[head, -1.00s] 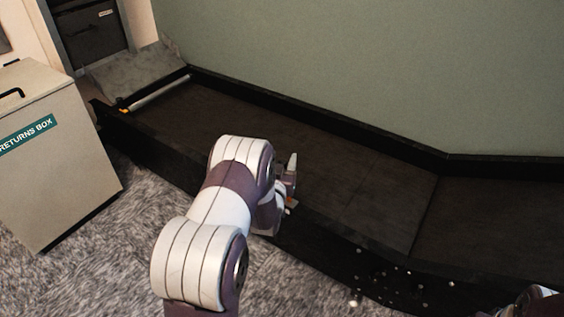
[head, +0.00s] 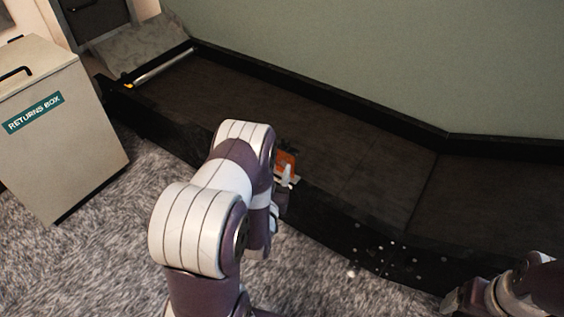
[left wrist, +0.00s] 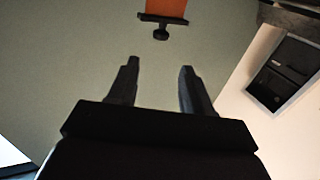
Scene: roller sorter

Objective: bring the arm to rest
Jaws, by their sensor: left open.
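My left arm bends over the near edge of the roller sorter (head: 375,170). My left gripper (head: 284,182) is at the near side of the bed, partly hidden behind my own arm. In the left wrist view the left gripper (left wrist: 159,66) has its two dark fingers apart with nothing between them. An orange piece (head: 286,158) shows just beyond it; a similar orange piece with a dark bar and knob shows in the left wrist view (left wrist: 165,8). I cannot tell what it is. My right gripper (head: 458,298) is partly in view at the lower right.
The returns box (head: 75,150) stands on the carpet at the left. The sorter's dark bed looks empty, with a pale roller (head: 165,66) at its far left end. A green wall (head: 400,60) runs behind it. Carpet is clear in front.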

